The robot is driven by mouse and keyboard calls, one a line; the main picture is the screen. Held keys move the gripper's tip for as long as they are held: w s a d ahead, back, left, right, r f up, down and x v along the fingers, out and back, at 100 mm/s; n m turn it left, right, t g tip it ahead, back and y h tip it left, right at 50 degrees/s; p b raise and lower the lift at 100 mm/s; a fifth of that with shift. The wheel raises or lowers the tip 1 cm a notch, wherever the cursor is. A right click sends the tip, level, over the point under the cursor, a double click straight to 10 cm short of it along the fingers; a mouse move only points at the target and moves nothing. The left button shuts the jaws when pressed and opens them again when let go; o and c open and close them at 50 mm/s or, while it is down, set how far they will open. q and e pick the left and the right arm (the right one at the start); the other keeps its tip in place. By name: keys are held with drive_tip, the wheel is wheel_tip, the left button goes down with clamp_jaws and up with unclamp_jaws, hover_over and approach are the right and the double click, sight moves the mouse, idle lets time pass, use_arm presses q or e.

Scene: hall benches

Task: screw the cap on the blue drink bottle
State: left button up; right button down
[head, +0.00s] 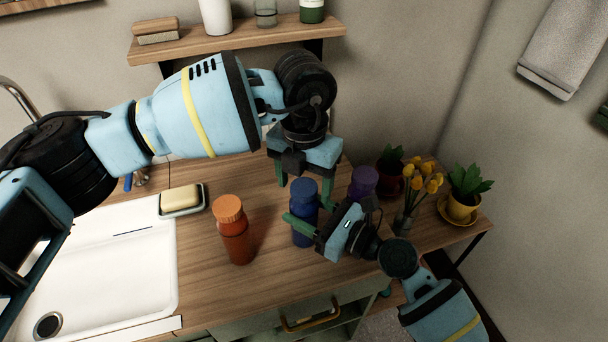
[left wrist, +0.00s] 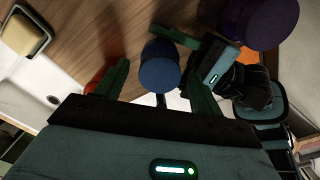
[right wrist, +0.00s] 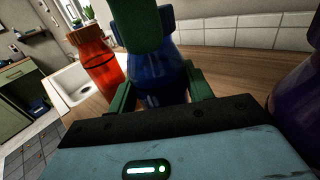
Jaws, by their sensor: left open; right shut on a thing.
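The blue drink bottle (head: 304,233) stands upright on the wooden counter. My right gripper (head: 309,215) is shut around its body; the right wrist view shows the blue bottle (right wrist: 160,88) between the green fingers. A blue cap (head: 303,188) is at the bottle's mouth, and I cannot tell how far it is threaded. My left gripper (head: 304,182) points down from above, open, with its fingers on either side of the cap. The left wrist view shows the round cap top (left wrist: 160,68) between the fingers, apart from them. A left finger hides part of the cap in the right wrist view.
An orange-capped bottle (head: 234,232) stands to the left, and a purple-capped bottle (head: 363,182) close behind on the right. A soap dish (head: 184,204) and white sink (head: 100,262) are at left. Flowers (head: 424,184) and potted plants (head: 463,206) stand at right. A shelf (head: 230,38) hangs behind.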

use_arm(q)
drive_tip(key=c, duration=1)
drive_tip(key=m, duration=0.4)
drive_tip(key=shift+m, duration=0.4)
drive_tip(key=shift+c, duration=0.2)
drive_tip(key=m, duration=0.3)
drive_tip(key=o, duration=1.1)
drive_tip(key=shift+r, duration=2.25)
